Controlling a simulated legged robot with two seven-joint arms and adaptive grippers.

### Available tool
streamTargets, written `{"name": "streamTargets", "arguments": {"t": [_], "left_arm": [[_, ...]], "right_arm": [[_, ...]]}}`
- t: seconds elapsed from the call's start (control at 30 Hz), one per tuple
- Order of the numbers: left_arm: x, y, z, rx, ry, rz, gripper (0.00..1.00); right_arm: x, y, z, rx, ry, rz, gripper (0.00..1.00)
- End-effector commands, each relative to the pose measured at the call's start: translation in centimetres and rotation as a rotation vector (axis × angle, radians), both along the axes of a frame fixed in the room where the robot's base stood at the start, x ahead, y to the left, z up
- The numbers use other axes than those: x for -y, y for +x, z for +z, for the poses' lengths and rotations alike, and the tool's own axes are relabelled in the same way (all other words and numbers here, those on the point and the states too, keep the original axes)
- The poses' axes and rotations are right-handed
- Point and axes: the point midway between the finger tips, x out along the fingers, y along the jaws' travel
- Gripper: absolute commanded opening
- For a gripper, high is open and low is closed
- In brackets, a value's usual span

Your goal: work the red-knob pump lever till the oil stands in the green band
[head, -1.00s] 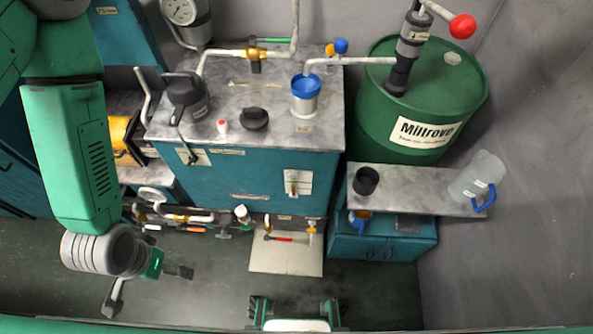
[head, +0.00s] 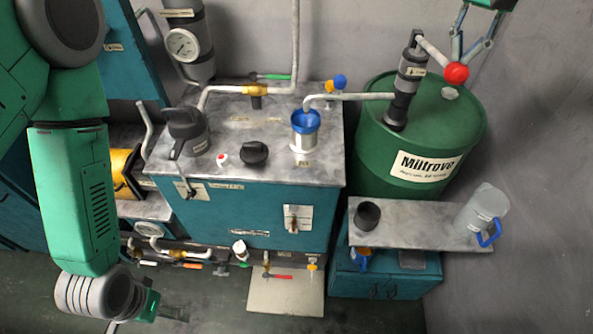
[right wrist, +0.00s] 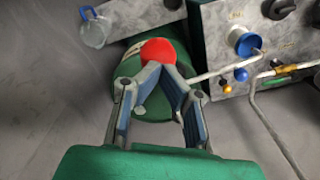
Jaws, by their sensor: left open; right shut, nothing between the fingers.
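The red knob (head: 456,74) is on the end of the lever of a grey and black hand pump (head: 411,75), which stands on the green drum (head: 440,135). In the right wrist view the knob (right wrist: 158,51) shows just beyond my fingers. My right gripper (head: 466,58) comes in at the top right, close to the knob; its fingers are shut with nothing between them. My left gripper (head: 165,314) hangs open at the lower left, away from the pump. A pipe runs from the pump to a blue-rimmed filler cup (head: 304,122). I cannot make out an oil level or green band.
The teal tank (head: 240,212) carries a black jug (head: 187,131) and a black cap (head: 254,153). A grey shelf (head: 415,228) holds a black cup (head: 367,215) and a clear blue-handled jug (head: 484,212). A grey wall stands right of the drum.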

Motion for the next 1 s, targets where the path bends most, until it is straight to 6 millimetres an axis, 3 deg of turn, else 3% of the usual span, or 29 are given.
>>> {"name": "streamTargets", "arguments": {"t": [1.0], "left_arm": [[0.0, 0.0, -3.3, 0.000, 0.000, 0.000, 0.88]], "right_arm": [[0.0, 0.0, -9.4, -0.003, -0.001, 0.000, 0.00]]}}
